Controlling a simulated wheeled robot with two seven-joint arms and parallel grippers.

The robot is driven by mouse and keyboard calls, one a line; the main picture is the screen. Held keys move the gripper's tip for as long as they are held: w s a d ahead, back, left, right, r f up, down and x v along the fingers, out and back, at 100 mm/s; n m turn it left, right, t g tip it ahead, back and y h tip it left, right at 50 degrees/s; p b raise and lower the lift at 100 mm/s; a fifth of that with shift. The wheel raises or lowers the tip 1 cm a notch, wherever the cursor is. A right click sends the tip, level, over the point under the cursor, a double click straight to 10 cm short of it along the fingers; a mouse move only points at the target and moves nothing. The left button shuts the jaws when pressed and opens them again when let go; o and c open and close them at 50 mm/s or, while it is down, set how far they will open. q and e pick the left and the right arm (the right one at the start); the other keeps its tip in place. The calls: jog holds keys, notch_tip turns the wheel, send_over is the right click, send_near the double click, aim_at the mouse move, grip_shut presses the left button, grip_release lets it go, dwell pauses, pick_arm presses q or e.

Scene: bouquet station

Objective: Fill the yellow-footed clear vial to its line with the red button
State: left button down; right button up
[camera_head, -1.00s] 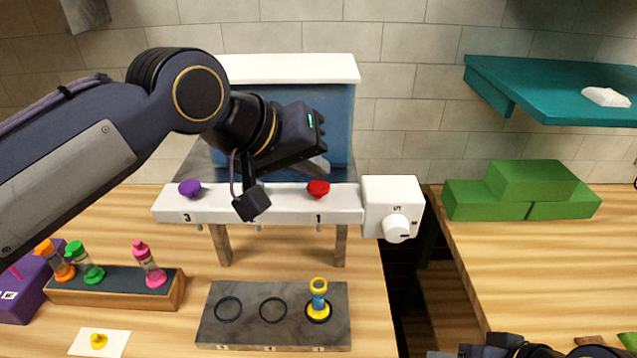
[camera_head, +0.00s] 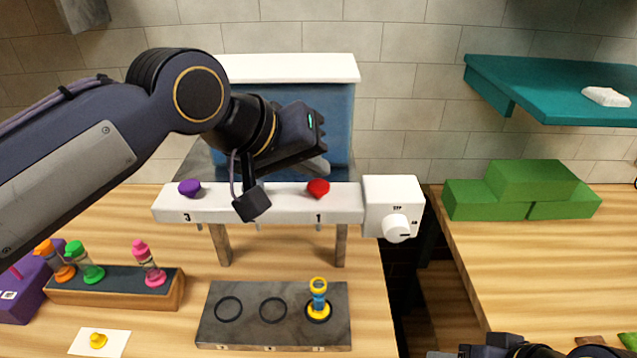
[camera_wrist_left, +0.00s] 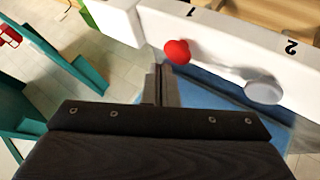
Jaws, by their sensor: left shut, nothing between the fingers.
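The yellow-footed vial (camera_head: 318,301) stands upright in the right-hand ring of the dark plate (camera_head: 247,333), below the spot marked 1. Its middle looks blue; its fill line is too small to make out. The red button (camera_head: 318,188) sits on the white dispenser bar (camera_head: 260,205) above the vial and looks tilted. My left gripper (camera_head: 320,167) is shut and empty, just behind and above the red button. In the left wrist view the red button (camera_wrist_left: 177,52) is close beyond the fingertips (camera_wrist_left: 161,84); contact cannot be told.
A purple button (camera_head: 189,188) is at the bar's left; a white box with a knob (camera_head: 397,228) is at its right. A rack (camera_head: 110,285) with several vials stands left. Green blocks (camera_head: 525,190) sit right, under a teal shelf (camera_head: 530,85). A dark part of my right arm shows bottom right.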

aim_at(313, 189)
pick_arm(q)
jog(key=shift+f, duration=0.35)
jog(key=shift+f+b, duration=0.6)
dwell(0.6)
jog(key=shift+r, duration=0.15)
jog(key=shift+r+p, duration=0.85)
jog(key=shift+p, duration=0.1)
notch_tip(313, 189, up, 5)
jog(key=p, duration=0.4)
jog(key=shift+r+p, duration=0.1)
jog(key=shift+p, duration=0.25)
dwell(1.2)
